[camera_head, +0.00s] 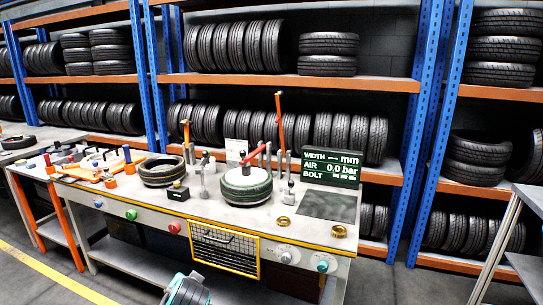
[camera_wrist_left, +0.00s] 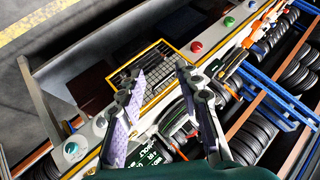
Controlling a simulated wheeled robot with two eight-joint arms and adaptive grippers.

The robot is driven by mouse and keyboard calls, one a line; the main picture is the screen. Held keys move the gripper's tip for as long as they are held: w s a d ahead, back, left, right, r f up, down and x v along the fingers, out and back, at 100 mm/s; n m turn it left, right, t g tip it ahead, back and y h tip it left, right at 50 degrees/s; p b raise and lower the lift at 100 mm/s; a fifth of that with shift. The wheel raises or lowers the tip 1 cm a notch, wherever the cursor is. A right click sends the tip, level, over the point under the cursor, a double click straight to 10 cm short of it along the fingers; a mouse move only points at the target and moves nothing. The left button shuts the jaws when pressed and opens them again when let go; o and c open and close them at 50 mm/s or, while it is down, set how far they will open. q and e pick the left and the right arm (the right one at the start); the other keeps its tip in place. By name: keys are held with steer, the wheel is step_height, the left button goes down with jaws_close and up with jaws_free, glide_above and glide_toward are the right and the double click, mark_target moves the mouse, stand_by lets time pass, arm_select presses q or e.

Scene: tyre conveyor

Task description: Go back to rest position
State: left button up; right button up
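My left gripper (camera_wrist_left: 160,72) is in the left wrist view with its two fingers spread apart. Nothing is held between them; the bench front with its yellow-framed mesh panel shows beyond the fingertips. In the head view a teal and grey part of my own body shows at the bottom edge, cut off by the frame; no fingers can be made out there. My right gripper is not recognisable in either view. A tyre with a green-edged top (camera_head: 246,186) lies on the workbench (camera_head: 222,209) near a red-handled device. A second dark tyre (camera_head: 160,172) lies to its left.
A green display (camera_head: 331,167) stands at the bench's right end, near two brass rings (camera_head: 338,231). The mesh panel (camera_head: 224,249) is on the bench front. Blue-and-orange tyre racks (camera_head: 290,81) stand behind. A metal frame (camera_head: 497,245) stands at right. Open floor (camera_head: 414,285) shows between.

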arm_select(q)
steer(key=s+d+f+n+g+h, duration=0.1)
steer(key=s+d+f+n+h, duration=0.1)
steer(key=s, duration=0.8)
steer(key=s+d+f+n+g+h, duration=0.1)
steer(key=s+d+f+n+h, duration=0.1)
steer(key=s, duration=0.9)
steer(key=shift+s+d+f+n, duration=0.15)
steer(key=shift+d+f+n, duration=0.15)
steer(key=shift+d+f, duration=0.5)
